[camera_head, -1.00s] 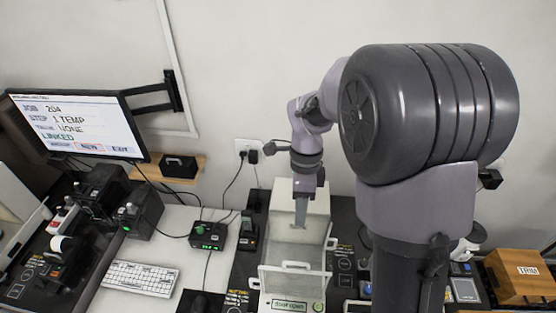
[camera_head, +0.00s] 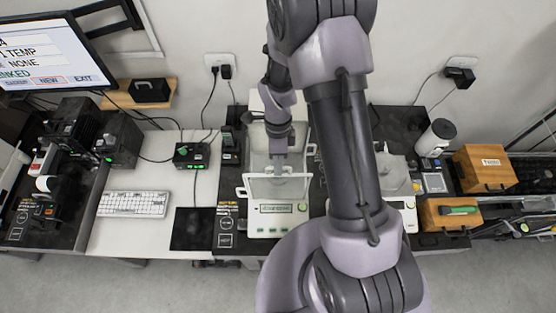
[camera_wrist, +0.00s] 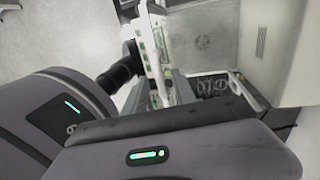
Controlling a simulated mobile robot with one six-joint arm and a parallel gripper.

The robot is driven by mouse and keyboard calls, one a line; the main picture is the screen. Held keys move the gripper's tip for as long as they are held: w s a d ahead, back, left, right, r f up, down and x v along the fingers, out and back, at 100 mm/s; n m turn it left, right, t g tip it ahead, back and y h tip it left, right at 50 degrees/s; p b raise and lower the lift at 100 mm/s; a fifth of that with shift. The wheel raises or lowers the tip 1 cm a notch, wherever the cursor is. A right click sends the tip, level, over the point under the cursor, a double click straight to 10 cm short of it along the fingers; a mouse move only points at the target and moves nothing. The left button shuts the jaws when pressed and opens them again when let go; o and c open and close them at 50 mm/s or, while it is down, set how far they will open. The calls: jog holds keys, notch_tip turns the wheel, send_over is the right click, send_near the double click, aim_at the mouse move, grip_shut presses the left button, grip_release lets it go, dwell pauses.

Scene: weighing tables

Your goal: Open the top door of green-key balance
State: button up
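The green-key balance (camera_head: 276,220) stands on the dark table at the centre of the head view. It has a lit display and a round green key at its front right. Its clear draft-shield box rises behind the display, with white handles at the front and side. My gripper (camera_head: 278,172) points down over the chamber area, and my arm covers part of the top. In the wrist view, the fingers (camera_wrist: 168,90) are beside the balance's panels. Their gap and any contact with the top door are unclear.
A second white balance (camera_head: 398,180) stands to the right, partly behind my arm. A keyboard (camera_head: 133,204) and a dark pad (camera_head: 192,229) lie left. A small green-lit box (camera_head: 191,155) with cables stands near the balance. Wooden boxes (camera_head: 484,168) stand at the right.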

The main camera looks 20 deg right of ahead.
jog(key=shift+s, duration=0.1)
jog(key=shift+c, duration=0.2)
grip_shut()
jog(key=shift+r, duration=0.1)
dwell(1.0)
